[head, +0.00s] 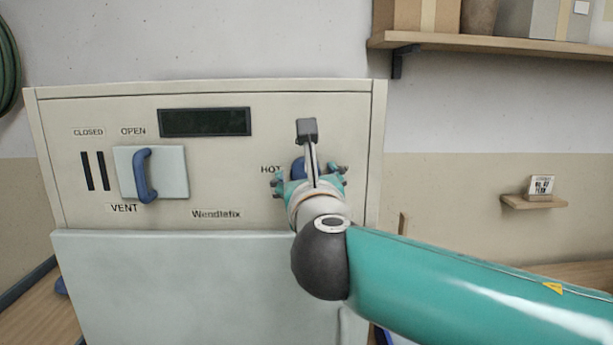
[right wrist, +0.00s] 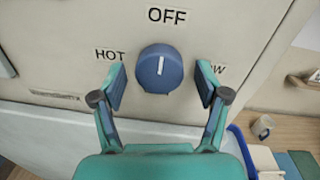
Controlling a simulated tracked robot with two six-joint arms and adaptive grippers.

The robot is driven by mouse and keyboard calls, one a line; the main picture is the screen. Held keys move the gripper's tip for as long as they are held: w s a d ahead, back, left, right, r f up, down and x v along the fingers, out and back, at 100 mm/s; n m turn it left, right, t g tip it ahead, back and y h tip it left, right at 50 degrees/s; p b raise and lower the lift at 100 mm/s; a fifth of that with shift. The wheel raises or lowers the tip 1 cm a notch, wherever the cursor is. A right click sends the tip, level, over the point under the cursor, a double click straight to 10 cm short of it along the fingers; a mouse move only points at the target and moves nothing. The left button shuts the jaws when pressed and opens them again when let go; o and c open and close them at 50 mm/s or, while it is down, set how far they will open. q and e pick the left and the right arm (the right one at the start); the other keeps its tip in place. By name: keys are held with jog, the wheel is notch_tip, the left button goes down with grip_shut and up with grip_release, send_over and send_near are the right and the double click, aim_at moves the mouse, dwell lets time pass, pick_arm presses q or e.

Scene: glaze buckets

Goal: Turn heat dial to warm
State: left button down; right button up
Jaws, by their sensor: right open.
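The blue round heat dial (right wrist: 160,68) sits on the cream panel (right wrist: 60,30). Its white pointer line points up toward the OFF label (right wrist: 167,15). The HOT label (right wrist: 109,55) is to the left of the dial. A label on the right (right wrist: 219,69) is partly hidden by a finger; only its end shows. My right gripper (right wrist: 160,86) is open, with one finger on each side of the dial and a gap on both sides. In the head view the right gripper (head: 311,181) covers most of the dial (head: 298,168). My left gripper is not in view.
A vent slider with a blue handle (head: 146,176) and a dark display (head: 205,122) are on the panel's left. A large pale door (head: 180,285) juts below. A shelf with boxes (head: 480,42) and a small ledge (head: 533,202) are on the right wall.

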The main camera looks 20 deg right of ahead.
jog(key=c, duration=1.2)
jog(key=shift+o, duration=0.2)
